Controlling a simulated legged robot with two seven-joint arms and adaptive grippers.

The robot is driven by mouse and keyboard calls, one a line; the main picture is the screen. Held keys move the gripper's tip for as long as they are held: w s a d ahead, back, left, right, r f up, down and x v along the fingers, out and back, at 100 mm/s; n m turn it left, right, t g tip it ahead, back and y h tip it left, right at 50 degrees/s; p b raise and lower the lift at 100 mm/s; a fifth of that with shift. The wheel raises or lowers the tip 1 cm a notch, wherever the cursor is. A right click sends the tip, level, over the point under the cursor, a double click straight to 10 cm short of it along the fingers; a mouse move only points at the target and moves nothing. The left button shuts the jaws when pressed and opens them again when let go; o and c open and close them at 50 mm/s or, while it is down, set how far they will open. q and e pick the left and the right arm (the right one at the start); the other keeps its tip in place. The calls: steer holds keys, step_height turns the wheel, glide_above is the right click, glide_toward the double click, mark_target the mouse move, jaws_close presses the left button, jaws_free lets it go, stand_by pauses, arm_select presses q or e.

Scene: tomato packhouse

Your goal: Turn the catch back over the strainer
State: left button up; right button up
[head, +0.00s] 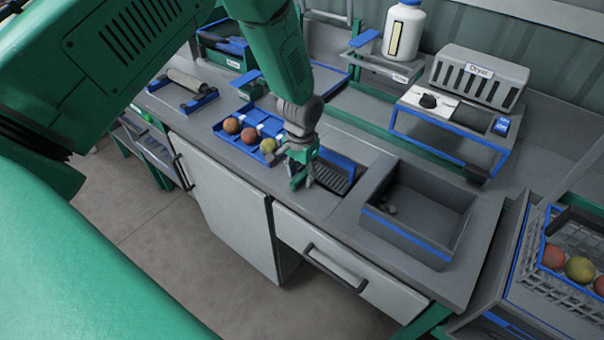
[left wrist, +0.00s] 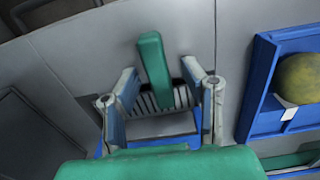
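The catch (left wrist: 154,72) is a short green bar in the left wrist view. It stands out across the far edge of the strainer (left wrist: 168,100), a slatted grey grate, and overlaps only part of it. The strainer (head: 334,176) also shows in the head view, set in the counter left of the sink. My left gripper (head: 302,178) is low over the strainer's left side. In the left wrist view its two fingers (left wrist: 160,82) are apart with the catch between them, and gaps show on both sides. My right gripper is not in view.
A blue tray (head: 222,137) with several round fruits lies just left of the gripper. The sink basin (head: 408,236) is to the right. A dryer (head: 478,78) and a white bottle (head: 404,30) stand at the back. A wire basket (head: 530,290) with fruit is at far right.

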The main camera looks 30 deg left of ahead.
mark_target(301, 175)
arm_select(q)
steer(key=shift+w+r, duration=0.1)
steer(key=shift+r, duration=0.05)
step_height(301, 175, up, 12)
steer(key=shift+f, duration=0.2)
stand_by(0.5)
